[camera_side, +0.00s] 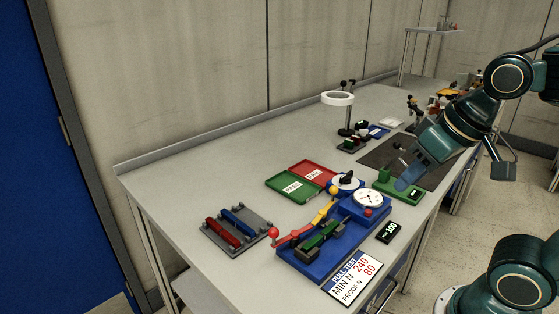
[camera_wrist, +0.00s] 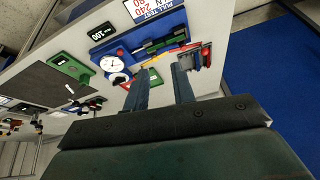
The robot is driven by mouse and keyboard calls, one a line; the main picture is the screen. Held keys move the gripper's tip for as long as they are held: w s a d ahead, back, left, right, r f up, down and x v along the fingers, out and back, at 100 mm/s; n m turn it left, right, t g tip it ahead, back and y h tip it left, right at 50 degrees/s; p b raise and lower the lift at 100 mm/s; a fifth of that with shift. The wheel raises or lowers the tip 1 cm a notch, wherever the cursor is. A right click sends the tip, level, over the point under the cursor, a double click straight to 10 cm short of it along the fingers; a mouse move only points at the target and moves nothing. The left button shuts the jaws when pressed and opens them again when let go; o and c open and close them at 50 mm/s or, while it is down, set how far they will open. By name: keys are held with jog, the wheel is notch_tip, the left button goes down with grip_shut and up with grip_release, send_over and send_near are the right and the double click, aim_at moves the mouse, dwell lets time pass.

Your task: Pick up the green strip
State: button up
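The green strip (camera_side: 320,236) lies in the dark holder on the blue base (camera_side: 296,264) of the pull tester in the side view. In the wrist view the green strip (camera_wrist: 166,42) shows near the top, beyond my fingers. My gripper (camera_side: 402,168) is in the air to the right of the tester, near the green block, with nothing between its fingers. In the wrist view my gripper (camera_wrist: 160,68) has its two fingers clearly apart. The fingers do not touch the strip.
The tester carries a lever with a red knob (camera_side: 273,232) and a dial gauge (camera_side: 368,199). A grey rack (camera_side: 262,224) with red and blue strips is to its left. Green (camera_side: 274,186) and red (camera_side: 325,165) trays lie behind. A display (camera_side: 388,232) and sign (camera_side: 352,278) are in front.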

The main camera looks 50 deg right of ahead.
jog(key=w+a+f+m+g, duration=0.1)
jog(key=w+f+m+g, duration=0.15)
jog(key=w+m, duration=0.6)
jog(key=m+g, duration=0.3)
jog(key=m, duration=0.5)
send_over(316, 239)
jog(key=shift+t, duration=0.25)
jog(key=shift+s+a+f, duration=0.1)
jog(key=shift+f, duration=7.5)
jog(key=shift+f, duration=0.1)
jog(key=shift+f, duration=2.5)
jog(key=shift+c, duration=0.4)
grip_shut()
